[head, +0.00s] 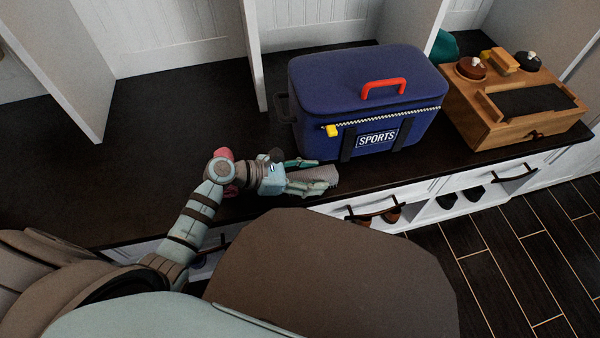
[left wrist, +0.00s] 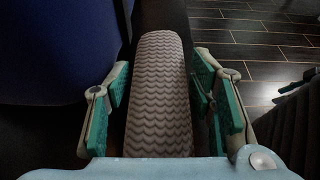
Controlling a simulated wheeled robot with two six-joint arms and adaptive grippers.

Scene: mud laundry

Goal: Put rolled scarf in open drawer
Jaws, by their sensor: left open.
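The rolled scarf (head: 324,174) is a grey-brown roll lying on the dark bench top (head: 150,130), near its front edge and in front of the blue bag. My left gripper (head: 312,177) is open around it, one finger on each side. In the left wrist view the scarf (left wrist: 158,95), with a zigzag pattern, lies lengthwise between the open fingers of the left gripper (left wrist: 160,110). White drawer fronts (head: 515,170) with dark handles run below the bench top. My own body hides part of them, and I cannot tell which drawer is open. My right gripper is not in view.
A blue sports bag (head: 365,85) with a red handle stands just behind the scarf. A wooden box (head: 515,110) with items on it stands to the right. A pinkish-red thing (head: 226,153) lies behind my left wrist. Shoes (head: 460,197) sit below the bench. The left bench top is clear.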

